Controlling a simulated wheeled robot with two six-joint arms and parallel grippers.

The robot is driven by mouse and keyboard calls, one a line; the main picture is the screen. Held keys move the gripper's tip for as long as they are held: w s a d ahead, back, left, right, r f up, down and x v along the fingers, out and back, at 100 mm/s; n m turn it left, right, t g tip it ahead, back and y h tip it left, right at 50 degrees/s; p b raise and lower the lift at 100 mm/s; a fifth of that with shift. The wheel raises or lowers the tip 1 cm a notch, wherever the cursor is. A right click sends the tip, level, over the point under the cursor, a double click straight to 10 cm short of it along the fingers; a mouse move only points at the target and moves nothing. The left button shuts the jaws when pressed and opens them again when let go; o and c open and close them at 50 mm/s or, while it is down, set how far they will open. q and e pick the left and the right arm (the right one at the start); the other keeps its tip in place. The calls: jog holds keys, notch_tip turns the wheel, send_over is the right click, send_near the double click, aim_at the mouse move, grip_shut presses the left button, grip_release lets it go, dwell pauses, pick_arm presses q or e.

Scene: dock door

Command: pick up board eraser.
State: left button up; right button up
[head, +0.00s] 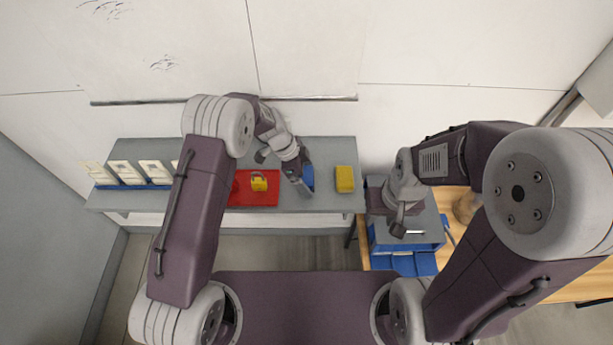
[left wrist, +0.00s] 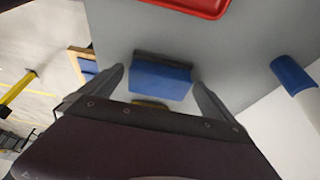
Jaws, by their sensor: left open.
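The board eraser (head: 308,177) is a blue block on the grey shelf, just right of the red tray, partly hidden by my left gripper (head: 296,178). In the left wrist view the eraser (left wrist: 160,80) shows its blue body with a dark strip along one edge. My left gripper (left wrist: 158,78) is open, with one finger on each side of the eraser. Whether the fingers touch it I cannot tell. My right gripper (head: 398,226) is over the small grey-and-blue cart on the right; its jaws are too small to judge.
The red tray (head: 250,196) holds a yellow item (head: 259,182). A yellow block (head: 345,179) stands on the shelf (head: 325,150) right of the eraser. White holders (head: 122,170) line the shelf's left end. The wall is close behind. A wooden table (head: 490,215) is at right.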

aim_at(310, 177)
pick_arm(q)
jog(key=shift+s+r, duration=0.1)
jog(key=shift+s, duration=0.05)
jog(key=c, duration=1.4)
jog(key=shift+c, duration=0.2)
jog(key=shift+r, duration=0.3)
jog(key=r+b, duration=0.1)
jog(key=r, duration=0.1)
jog(key=d+r+b, duration=0.1)
jog(key=r, duration=0.1)
jog(key=shift+s, duration=0.2)
jog(key=s+d+r+b, duration=0.2)
jog(key=s+d+r, duration=0.2)
jog(key=d, duration=0.5)
notch_tip(310, 177, up, 2)
jog(key=shift+s+d+r, duration=0.2)
jog(key=shift+s+d, duration=0.05)
jog(key=shift+s, duration=0.05)
